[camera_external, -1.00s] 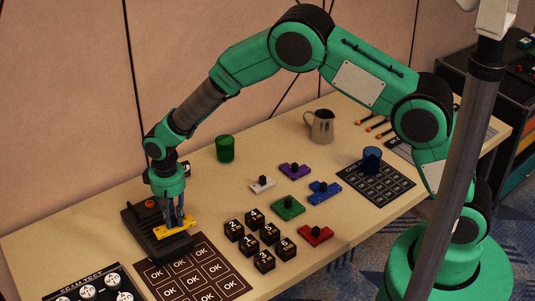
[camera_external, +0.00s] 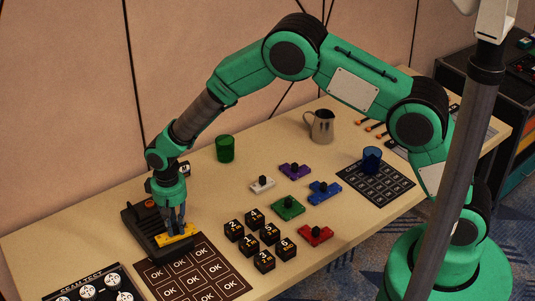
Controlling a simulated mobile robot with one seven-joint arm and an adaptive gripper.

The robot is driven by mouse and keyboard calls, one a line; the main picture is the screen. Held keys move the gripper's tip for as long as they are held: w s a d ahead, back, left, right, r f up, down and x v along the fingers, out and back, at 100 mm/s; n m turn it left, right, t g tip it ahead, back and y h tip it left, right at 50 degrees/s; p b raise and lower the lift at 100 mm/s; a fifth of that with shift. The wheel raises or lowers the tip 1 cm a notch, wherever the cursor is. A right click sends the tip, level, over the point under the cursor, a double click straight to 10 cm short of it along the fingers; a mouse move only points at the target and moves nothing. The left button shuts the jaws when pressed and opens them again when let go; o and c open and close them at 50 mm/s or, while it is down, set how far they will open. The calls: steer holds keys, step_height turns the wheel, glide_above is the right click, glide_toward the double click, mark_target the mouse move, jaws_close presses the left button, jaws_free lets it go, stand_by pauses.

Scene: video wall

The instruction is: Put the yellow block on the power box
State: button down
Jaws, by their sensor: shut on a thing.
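The yellow block (camera_external: 178,237) is a flat piece at the front part of the black power box (camera_external: 134,221) on the left of the table. My gripper (camera_external: 175,228) points down and is shut on the yellow block. The block is at the box's top; I cannot tell whether it touches the surface or hangs just above it. The gripper hides part of the box, which has an orange round part (camera_external: 151,204) towards its back.
An OK mat (camera_external: 197,290) lies in front of the box. Several black numbered cubes (camera_external: 249,246) stand to the right, with white (camera_external: 262,184), purple (camera_external: 289,172), blue (camera_external: 325,194), green (camera_external: 287,208) and red (camera_external: 315,235) blocks beyond. A green cup (camera_external: 225,149) stands behind.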

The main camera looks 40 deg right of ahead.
mark_target(175, 225)
steer(key=shift+f, duration=0.15)
steer(key=c, duration=1.6)
jaws_free()
step_height(175, 225, up, 12)
steer(key=shift+r+p, duration=0.15)
steer(key=shift+p, duration=0.65)
